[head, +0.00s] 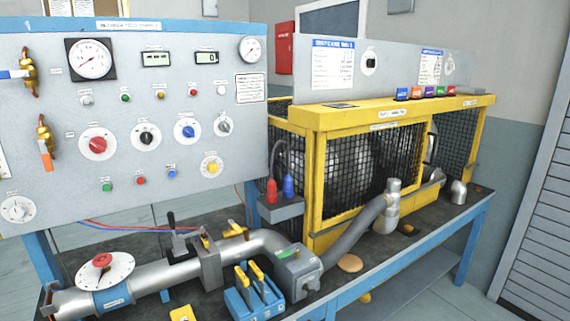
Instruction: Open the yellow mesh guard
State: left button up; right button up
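The yellow mesh guard (370,165) stands on the right half of the bench. It is a yellow frame with dark wire mesh and appears shut. Neither of my grippers is in view.
A grey pipe (355,225) runs along the bench front to an upright metal elbow (393,200) close before the guard. A blue-framed control panel (130,60) with gauges and knobs fills the left. Coloured buttons (428,92) sit on the guard's top. Floor shows at lower right.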

aim_at(318, 226)
jog(key=l+z, duration=0.1)
jog(key=z, duration=0.65)
jog(key=i+l+z, duration=0.1)
jog(key=i+z, duration=0.9)
jog(key=i+j, duration=0.05)
jog(key=i, duration=0.05)
